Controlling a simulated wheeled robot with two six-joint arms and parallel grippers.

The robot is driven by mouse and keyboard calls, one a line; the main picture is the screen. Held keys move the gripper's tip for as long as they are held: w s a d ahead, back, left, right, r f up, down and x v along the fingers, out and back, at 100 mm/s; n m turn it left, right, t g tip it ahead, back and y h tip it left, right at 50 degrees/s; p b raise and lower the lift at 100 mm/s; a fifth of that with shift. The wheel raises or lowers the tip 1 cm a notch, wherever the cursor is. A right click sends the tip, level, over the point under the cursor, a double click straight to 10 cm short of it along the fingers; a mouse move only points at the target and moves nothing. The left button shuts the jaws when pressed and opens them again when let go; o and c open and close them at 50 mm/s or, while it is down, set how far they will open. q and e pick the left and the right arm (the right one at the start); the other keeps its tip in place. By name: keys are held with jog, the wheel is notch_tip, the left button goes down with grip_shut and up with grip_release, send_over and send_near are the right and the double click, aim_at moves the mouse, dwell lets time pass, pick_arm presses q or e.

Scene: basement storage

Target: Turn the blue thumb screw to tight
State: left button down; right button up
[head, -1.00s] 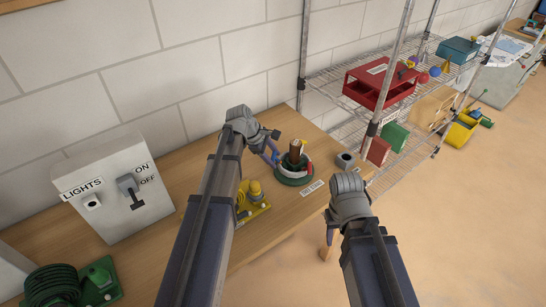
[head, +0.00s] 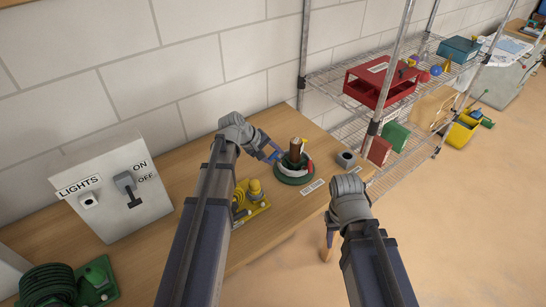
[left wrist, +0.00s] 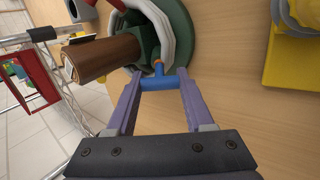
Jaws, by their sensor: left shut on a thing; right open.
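The blue thumb screw (left wrist: 165,84) is a small crossbar on a short orange-brass shaft. In the left wrist view it lies between the fingertips of my left gripper (left wrist: 161,86), which is shut on it. The shaft runs into the side of a device with a round green base (left wrist: 178,30), a white and red ring and a brown cylinder (left wrist: 102,58). In the head view, my left gripper (head: 275,154) reaches the device's left side, and the screw is mostly hidden there. My right gripper (head: 329,241) is open and empty by the table's front edge, apart from the device.
A yellow device (head: 254,196) stands close to my left forearm. The lights switch box (head: 117,190) is at left, a wire shelf with a red bin (head: 381,84) at right.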

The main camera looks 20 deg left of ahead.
pick_arm(q)
jog(key=m+h+b, duration=0.1)
jog(key=m, duration=0.4)
jog(key=shift+f+m+t, duration=0.1)
jog(key=shift+m+t, duration=0.2)
jog(key=shift+m+h+b, duration=0.5)
jog(key=shift+m+b, duration=0.15)
jog(key=shift+m, duration=1.45)
jog(key=shift+c, duration=1.4)
grip_release()
